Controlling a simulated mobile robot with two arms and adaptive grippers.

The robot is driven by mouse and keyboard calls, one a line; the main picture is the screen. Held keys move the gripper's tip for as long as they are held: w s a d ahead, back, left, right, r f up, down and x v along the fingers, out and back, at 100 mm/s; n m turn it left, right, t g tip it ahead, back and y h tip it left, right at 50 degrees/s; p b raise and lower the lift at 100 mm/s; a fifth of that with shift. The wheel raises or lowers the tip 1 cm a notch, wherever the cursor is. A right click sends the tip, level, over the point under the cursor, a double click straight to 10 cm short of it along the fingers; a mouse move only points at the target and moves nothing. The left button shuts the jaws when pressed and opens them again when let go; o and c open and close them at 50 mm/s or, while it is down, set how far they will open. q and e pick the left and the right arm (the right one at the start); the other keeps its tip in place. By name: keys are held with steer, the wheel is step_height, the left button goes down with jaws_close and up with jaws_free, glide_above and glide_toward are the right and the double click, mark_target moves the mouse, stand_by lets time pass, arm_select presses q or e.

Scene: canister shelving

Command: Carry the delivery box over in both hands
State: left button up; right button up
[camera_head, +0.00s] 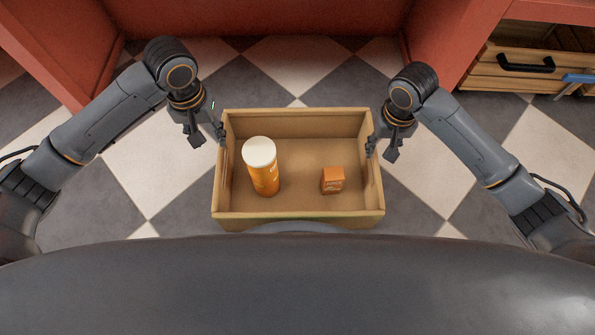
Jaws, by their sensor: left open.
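The delivery box (299,215) is an open-topped tan box in the middle of the head view, above the floor in front of my body. Inside it a tall orange canister with a white lid (262,168) stands at the left, and a small orange box (332,181) sits right of centre. My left gripper (207,136) is at the box's left wall, its fingers apart. My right gripper (381,151) is at the right wall, its fingers also apart. In each, the inner finger is close to the wall; I cannot tell whether it touches.
A red cabinet (250,18) stands behind the box, with red side panels at left and right. A wooden crate with a black handle (525,64) and a blue item (577,80) is at the upper right. The checkered floor (297,82) around the box is clear.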

mark_target(219, 157)
arm_select(q)
step_height(219, 157, down, 11)
arm_select(e)
step_height(219, 157, down, 11)
arm_select(q)
jaws_close()
arm_select(e)
jaws_close()
